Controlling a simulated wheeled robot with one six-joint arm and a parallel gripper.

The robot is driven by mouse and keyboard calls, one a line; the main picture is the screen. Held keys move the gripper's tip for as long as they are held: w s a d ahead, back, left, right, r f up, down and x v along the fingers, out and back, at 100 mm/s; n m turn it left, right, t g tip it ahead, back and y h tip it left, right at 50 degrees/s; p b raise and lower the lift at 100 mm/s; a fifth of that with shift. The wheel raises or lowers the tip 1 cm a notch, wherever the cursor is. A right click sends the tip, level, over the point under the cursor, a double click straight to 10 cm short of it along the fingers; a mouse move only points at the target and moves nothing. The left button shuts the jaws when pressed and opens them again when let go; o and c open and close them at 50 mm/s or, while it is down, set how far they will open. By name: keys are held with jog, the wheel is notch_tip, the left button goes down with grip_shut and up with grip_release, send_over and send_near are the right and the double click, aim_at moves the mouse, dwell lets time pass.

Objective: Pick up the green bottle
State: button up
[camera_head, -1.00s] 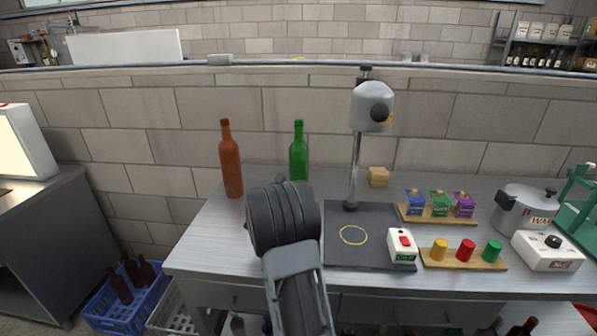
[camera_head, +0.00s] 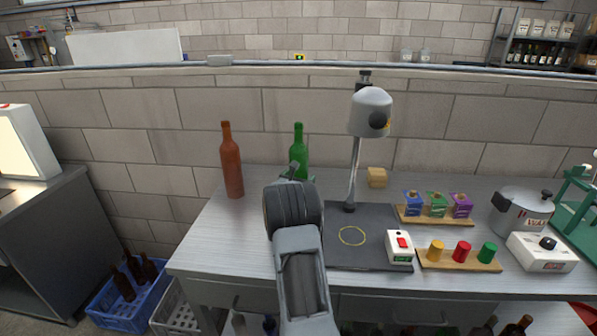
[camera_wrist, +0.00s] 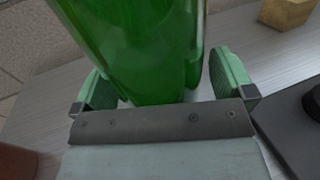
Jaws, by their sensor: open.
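The green bottle (camera_head: 298,150) stands upright at the back of the table, its lower part hidden behind my arm in the head view. In the wrist view the green bottle (camera_wrist: 145,50) fills the upper middle, close to the camera. My gripper (camera_wrist: 165,82) is open, with one green-padded finger on each side of the bottle. The right finger is a little apart from the glass; on the left I cannot tell whether finger and bottle touch. In the head view only a small part of my gripper (camera_head: 297,172) shows, in front of the bottle.
A brown bottle (camera_head: 231,162) stands left of the green one. A lamp-like stand (camera_head: 355,170) rises from a dark mat (camera_head: 375,220) at the right. A tan block (camera_head: 377,177) lies behind it. Small boxes, coloured knobs and a pot (camera_head: 522,211) fill the right side.

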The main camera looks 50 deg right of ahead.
jog(key=shift+c, duration=0.5)
jog(key=shift+r, duration=0.1)
jog(key=c, duration=1.1)
